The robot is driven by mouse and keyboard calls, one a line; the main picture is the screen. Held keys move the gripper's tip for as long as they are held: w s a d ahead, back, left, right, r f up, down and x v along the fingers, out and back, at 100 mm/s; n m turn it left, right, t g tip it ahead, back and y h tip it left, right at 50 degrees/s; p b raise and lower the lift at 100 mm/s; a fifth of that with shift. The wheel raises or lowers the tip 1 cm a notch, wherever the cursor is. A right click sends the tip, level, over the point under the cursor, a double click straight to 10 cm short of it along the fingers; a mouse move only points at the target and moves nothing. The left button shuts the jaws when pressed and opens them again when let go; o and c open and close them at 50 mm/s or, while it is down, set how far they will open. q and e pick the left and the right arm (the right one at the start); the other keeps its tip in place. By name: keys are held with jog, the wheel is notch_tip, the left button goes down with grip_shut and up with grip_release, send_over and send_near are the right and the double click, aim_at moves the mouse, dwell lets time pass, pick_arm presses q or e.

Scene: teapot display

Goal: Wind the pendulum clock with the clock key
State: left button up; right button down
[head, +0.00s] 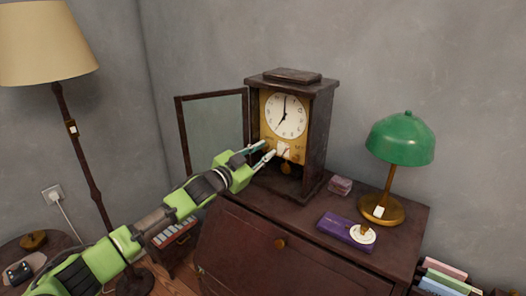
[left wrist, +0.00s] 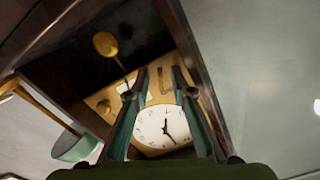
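The pendulum clock (head: 285,114) stands on the dark wooden cabinet with its glass door (head: 214,128) swung open to the left. Its white dial and brass plate show, with a brass pendulum bob (head: 286,168) below. A small white piece (head: 283,149) sits on the lower plate; I cannot tell whether it is the clock key. My left gripper (head: 268,149) is open at the clock's front, its fingertips near that piece. In the left wrist view the clock dial (left wrist: 164,126) appears upside down between the two spread fingers, and nothing is clearly held. My right gripper is out of view.
A green lamp (head: 400,140), a purple box (head: 346,230) with a white disc on it, and a small box (head: 340,185) stand right of the clock. A floor lamp (head: 80,155) stands at the left.

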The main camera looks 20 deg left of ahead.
pick_arm(q)
jog(key=shift+s, duration=0.1)
jog(key=v, duration=1.2)
jog(key=shift+r, duration=0.1)
